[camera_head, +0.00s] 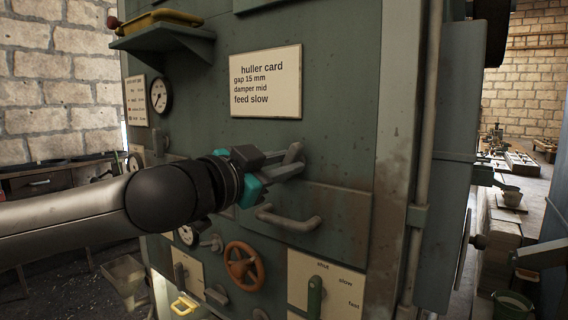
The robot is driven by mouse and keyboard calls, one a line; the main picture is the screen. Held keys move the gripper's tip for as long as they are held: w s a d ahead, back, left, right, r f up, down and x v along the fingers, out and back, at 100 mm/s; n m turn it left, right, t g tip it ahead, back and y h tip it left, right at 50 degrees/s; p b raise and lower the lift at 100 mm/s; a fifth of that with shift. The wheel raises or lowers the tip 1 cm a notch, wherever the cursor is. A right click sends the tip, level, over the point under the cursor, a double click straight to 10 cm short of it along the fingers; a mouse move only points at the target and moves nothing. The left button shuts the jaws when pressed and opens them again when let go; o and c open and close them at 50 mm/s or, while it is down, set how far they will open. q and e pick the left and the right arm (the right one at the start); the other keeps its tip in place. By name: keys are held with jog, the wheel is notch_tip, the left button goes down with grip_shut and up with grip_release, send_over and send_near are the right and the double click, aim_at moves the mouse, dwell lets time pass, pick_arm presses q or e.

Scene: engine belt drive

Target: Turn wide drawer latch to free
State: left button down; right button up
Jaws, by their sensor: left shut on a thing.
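The wide drawer (340,212) is a green panel low on the machine's front, with a grey bar handle (289,219). A grey latch (290,158) sits just above the drawer's top edge. My left gripper (262,176) reaches in from the left, in front of the machine, and is shut on the latch's left part. Its teal and dark fingers hide part of the latch, so its exact angle is hard to tell. My right gripper is not in view.
A huller card (265,82) is above the latch. An orange handwheel (244,266) and a green lever (315,297) are below the drawer. A shelf (163,38) juts out at upper left. A vertical pipe (429,110) runs along the right edge.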

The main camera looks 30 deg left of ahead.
pick_arm(q)
jog(key=m+p, duration=0.1)
jog(key=m, duration=0.5)
jog(key=shift+m, duration=0.3)
jog(key=m+p, duration=0.2)
jog(key=m, duration=0.3)
jog(key=shift+f, duration=0.1)
jog(key=shift+d+m, duration=0.1)
jog(key=shift+m, duration=0.3)
jog(key=c, duration=0.8)
grip_release()
jog(key=shift+f, duration=0.1)
